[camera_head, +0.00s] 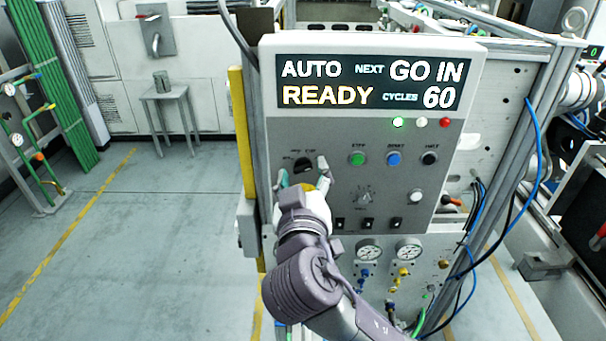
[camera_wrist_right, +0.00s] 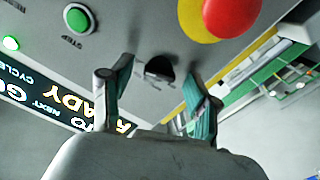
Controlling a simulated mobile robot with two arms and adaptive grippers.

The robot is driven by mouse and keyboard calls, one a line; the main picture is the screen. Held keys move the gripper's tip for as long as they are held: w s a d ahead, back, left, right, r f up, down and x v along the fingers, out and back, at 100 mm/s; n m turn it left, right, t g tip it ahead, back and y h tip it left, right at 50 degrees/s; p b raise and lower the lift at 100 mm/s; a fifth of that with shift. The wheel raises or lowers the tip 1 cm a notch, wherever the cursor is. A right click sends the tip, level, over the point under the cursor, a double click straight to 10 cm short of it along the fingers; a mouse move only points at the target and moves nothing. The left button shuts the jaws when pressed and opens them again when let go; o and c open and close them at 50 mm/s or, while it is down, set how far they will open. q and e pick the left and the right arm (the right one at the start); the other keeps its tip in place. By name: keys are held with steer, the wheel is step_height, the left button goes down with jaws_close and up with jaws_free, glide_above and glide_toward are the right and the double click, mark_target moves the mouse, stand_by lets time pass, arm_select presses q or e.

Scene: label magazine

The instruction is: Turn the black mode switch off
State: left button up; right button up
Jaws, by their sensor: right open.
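The black mode switch (camera_head: 304,164) is on the upper left of the grey control panel (camera_head: 342,135), under the display. In the right wrist view the black switch (camera_wrist_right: 160,69) shows beyond the fingertips, a small dark knob on the panel face. My right gripper (camera_head: 303,172) is open, its two fingers apart on the left and right of the switch. In the right wrist view the open fingers (camera_wrist_right: 160,88) frame the switch, with nothing held between them. I cannot tell whether either finger touches it. The switch's lettering is too small to read surely. My left gripper is out of view.
The display (camera_head: 368,83) reads AUTO, READY, NEXT GO IN, CYCLES 60. A red emergency button (camera_wrist_right: 232,14) with a yellow base sits close to the switch. Green (camera_head: 357,159), blue (camera_head: 393,158) and black (camera_head: 429,158) buttons lie to the right. Gauges (camera_head: 369,250) are below.

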steer(key=c, duration=1.2)
steer(key=shift+o, duration=0.2)
